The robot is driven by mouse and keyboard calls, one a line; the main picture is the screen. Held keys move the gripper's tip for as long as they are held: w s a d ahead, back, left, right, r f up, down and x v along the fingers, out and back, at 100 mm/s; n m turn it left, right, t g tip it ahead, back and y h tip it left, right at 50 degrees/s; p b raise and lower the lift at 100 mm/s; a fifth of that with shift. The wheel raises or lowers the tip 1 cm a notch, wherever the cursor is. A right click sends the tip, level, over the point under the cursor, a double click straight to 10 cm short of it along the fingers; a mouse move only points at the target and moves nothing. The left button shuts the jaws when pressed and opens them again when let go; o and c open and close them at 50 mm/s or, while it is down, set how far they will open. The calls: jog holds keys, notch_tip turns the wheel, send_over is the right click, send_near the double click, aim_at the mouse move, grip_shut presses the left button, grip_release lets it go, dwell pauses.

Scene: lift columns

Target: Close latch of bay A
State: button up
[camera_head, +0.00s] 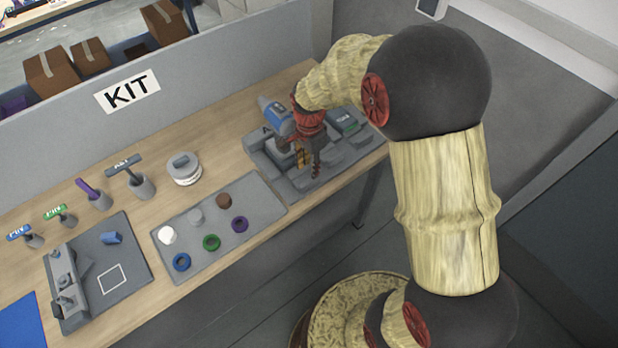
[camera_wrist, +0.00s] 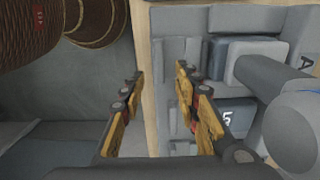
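The grey bay fixture (camera_head: 262,163) stands at the right end of the table, with a letter A near its back left corner. The letter A (camera_wrist: 307,62) also shows at the right of the wrist view. A blue and grey rounded part (camera_head: 275,115) rises beside that letter, partly behind my arm. In the wrist view, a light grey block (camera_wrist: 252,62) overlaps a blue block. I cannot tell which part is the latch of bay A. My gripper (camera_wrist: 160,72) is open and empty, with its fingers apart over the fixture's table-edge side. In the head view my gripper (camera_head: 308,165) hides part of the fixture.
To the left are a grey tray (camera_head: 268,198) with several rings and discs, a white round container (camera_head: 184,170), labelled tools in holders, and another grey fixture (camera_head: 125,258). A grey partition (camera_head: 215,75) runs behind.

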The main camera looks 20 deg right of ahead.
aim_at(309, 181)
notch_tip(309, 181, down, 7)
jog(key=shift+f+b, duration=0.15)
jog(key=shift+b, duration=0.4)
jog(key=shift+c, duration=0.4)
jog(key=c, duration=0.7)
grip_shut()
